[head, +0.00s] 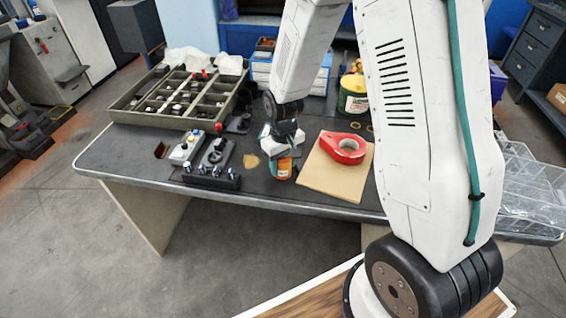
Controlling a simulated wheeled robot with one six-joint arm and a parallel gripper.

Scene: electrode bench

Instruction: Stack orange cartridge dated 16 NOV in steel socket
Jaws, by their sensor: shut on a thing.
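My gripper (282,152) is over the middle of the dark bench, pointing down. It is shut on an orange cartridge (284,170), whose lower part shows below the fingers. The cartridge looks upright and close to the bench top; I cannot tell whether it touches. Any date on it is too small to read. I cannot make out the steel socket for certain; my gripper and the cartridge may hide it. A black block (211,178) with several shiny metal pieces along it stands to the left of the cartridge.
A compartment tray (133,113) with small parts stands back left. A yellow-green can (353,102) and blue boxes (262,76) stand behind. A clear bin (528,200) is far right.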

